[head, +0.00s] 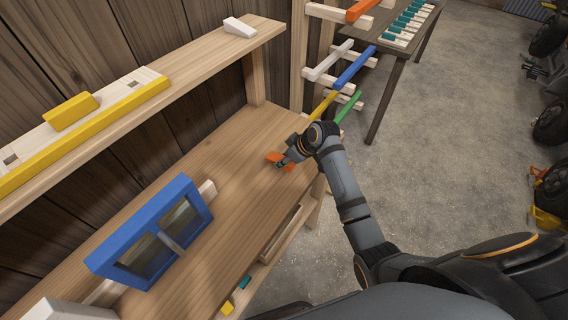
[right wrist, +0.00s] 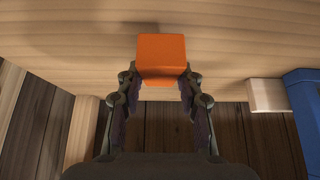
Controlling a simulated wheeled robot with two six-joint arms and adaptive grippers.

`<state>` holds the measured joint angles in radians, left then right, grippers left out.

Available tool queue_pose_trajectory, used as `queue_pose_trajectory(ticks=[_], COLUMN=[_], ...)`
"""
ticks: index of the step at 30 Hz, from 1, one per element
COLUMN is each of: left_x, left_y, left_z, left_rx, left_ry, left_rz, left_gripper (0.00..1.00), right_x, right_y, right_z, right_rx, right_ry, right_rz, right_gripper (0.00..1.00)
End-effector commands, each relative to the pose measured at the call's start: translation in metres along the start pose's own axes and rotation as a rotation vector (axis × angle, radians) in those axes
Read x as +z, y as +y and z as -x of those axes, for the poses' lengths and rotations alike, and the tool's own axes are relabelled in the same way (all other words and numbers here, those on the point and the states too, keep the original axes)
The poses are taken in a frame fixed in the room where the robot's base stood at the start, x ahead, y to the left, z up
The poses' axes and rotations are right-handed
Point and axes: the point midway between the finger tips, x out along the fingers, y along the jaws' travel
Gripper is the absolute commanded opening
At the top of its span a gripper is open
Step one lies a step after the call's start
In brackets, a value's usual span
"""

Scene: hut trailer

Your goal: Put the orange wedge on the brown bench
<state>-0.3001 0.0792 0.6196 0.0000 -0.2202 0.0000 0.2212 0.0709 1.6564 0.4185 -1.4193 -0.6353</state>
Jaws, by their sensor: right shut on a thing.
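My right gripper (head: 282,163) is shut on the orange wedge (head: 274,157), low over the light wooden workbench (head: 225,140), near its far right end. In the right wrist view the wedge (right wrist: 162,56) sits between the fingertips of the right gripper (right wrist: 158,84), its flat orange faces toward the camera. I cannot tell whether the wedge touches the wood. A darker brown bench (head: 392,86) stands beyond, at the top right, with teal and white pieces on it. My left gripper is not in view.
A blue-framed window (head: 185,187) stands on the workbench. A shelf (head: 190,62) above it holds a yellow block (head: 70,112) and a white wedge (head: 240,27). A rack with coloured bars (head: 354,68) stands between workbench and dark bench. Open concrete floor (head: 455,130) lies right.

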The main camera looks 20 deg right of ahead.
Motion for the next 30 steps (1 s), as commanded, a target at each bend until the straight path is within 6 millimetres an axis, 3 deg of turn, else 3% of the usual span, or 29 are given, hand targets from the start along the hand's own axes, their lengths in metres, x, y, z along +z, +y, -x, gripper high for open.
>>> queue_pose_trajectory(ticks=[6, 18, 19, 21, 24, 30], left_x=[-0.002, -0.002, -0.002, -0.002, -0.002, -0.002], left_y=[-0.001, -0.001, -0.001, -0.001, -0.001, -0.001], left_z=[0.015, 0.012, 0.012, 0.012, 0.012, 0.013], left_rx=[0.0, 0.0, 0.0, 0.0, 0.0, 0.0], left_ry=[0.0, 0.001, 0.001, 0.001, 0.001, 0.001], left_rz=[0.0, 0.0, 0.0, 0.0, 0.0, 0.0], left_gripper=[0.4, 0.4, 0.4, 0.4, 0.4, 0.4], right_x=[0.015, 0.019, 0.019, 0.019, 0.018, 0.018], right_y=[0.001, 0.002, 0.002, 0.002, 0.002, 0.002], right_z=[-0.025, -0.033, -0.032, -0.032, -0.032, -0.032], right_rx=[-0.002, 0.0, 0.0, 0.0, 0.0, 0.0], right_ry=[-0.003, -0.001, -0.001, -0.001, -0.001, -0.001], right_rz=[-0.003, -0.001, -0.001, -0.001, -0.001, -0.001], right_gripper=[0.06, 0.06, 0.41, 0.5, 0.59, 0.59])
